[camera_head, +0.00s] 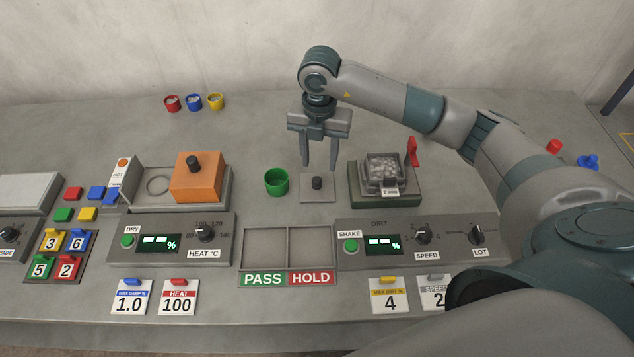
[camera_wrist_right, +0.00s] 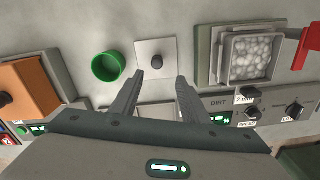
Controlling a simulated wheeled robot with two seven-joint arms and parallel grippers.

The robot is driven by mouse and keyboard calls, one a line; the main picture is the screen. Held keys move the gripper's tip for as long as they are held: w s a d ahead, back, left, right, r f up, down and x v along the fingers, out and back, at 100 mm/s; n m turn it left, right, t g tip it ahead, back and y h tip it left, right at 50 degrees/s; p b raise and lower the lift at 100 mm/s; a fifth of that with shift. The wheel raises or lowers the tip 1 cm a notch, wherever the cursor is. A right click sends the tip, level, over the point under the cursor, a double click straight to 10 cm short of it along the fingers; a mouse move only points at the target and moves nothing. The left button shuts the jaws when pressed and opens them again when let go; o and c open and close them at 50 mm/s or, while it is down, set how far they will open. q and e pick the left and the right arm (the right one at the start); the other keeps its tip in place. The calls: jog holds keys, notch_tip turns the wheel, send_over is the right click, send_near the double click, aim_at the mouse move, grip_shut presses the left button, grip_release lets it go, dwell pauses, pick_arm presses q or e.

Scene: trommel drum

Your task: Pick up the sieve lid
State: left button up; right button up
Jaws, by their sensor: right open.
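The sieve lid (camera_head: 317,188) is a flat grey square plate with a dark knob in its middle. It lies on the table between a green cup (camera_head: 276,182) and the sieve box. In the right wrist view the lid (camera_wrist_right: 156,48) lies just beyond the fingertips, with its knob roughly between them. My right gripper (camera_head: 320,168) is open and empty, pointing down above the lid; it also shows in the right wrist view (camera_wrist_right: 159,77). My left gripper is not in view.
The sieve box (camera_head: 384,170) with pale lumps and a red lever (camera_head: 412,151) stands right of the lid. An orange block (camera_head: 197,178) is at left. The PASS/HOLD tray (camera_head: 289,230) and control panels lie in front. The table behind the lid is clear.

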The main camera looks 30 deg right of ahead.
aim_at(317, 178)
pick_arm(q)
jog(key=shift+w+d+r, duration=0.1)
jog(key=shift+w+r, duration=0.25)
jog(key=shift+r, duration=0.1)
pick_arm(e)
jog(key=shift+f, duration=1.35)
pick_arm(q)
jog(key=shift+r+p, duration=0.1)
jog(key=shift+p, duration=0.25)
pick_arm(e)
jog(key=shift+w+f+p, duration=0.25)
jog(key=shift+f+p, duration=0.3)
jog(key=shift+f, duration=0.1)
jog(key=f, duration=0.1)
jog(key=f+p, duration=0.1)
jog(key=f, duration=0.1)
jog(key=shift+w, duration=0.25)
jog(key=shift+f, duration=0.45)
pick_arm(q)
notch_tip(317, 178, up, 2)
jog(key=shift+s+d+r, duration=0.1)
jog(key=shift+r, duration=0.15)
pick_arm(e)
grip_shut()
